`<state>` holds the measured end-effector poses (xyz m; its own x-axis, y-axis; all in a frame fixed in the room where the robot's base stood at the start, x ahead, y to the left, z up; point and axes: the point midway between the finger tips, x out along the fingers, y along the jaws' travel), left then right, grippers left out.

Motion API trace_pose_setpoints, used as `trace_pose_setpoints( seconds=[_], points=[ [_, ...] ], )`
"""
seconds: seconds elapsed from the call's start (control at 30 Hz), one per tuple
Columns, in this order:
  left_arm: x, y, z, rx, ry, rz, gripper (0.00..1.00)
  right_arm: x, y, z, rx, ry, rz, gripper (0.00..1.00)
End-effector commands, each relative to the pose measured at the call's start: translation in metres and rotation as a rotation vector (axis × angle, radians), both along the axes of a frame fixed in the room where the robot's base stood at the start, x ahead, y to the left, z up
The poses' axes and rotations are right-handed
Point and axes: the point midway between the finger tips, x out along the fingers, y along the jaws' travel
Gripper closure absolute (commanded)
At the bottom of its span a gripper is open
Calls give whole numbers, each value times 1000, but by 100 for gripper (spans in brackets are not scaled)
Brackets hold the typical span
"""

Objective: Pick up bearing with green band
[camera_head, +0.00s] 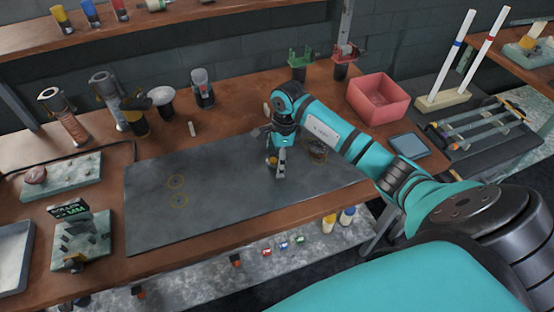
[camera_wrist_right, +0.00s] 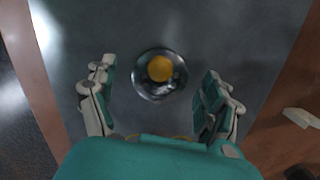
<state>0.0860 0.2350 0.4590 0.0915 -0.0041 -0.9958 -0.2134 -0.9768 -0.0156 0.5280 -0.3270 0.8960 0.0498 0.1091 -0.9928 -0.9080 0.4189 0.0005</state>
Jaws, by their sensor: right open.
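My right gripper (camera_head: 279,167) points down over the dark mat (camera_head: 225,200). In the right wrist view its two fingers (camera_wrist_right: 158,95) are spread wide. Between and ahead of them a round, glassy or metallic piece with an orange-yellow centre (camera_wrist_right: 160,68) lies on the mat, with gaps to both fingers. In the head view this piece shows only as a small yellowish spot beside the fingers. A brown, round, ring-like object (camera_head: 318,151) sits on the mat just right of the gripper, partly behind my arm. I cannot make out a green band on either. My left gripper is not seen.
A pink-red bin (camera_head: 378,98) and a flat grey-blue pad (camera_head: 409,145) stand right of the mat. Jars and metal holders line the back left. A display device (camera_head: 78,235) stands at the front left.

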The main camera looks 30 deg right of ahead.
Motion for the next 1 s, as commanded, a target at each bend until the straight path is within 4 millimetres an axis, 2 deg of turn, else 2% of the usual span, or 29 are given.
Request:
trace_pose_setpoints(
  seconds=[0.13, 0.17, 0.63, 1.0],
  points=[
    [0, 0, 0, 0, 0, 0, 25, 0, 0, 0, 0, -1, 0, 16],
    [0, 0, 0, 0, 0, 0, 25, 0, 0, 0, 0, -1, 0, 19],
    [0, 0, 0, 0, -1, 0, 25, 0, 0, 0, 0, -1, 0, 80],
    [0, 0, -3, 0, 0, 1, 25, 1, -1, 5, -1, -4, 1, 82]
  ],
)
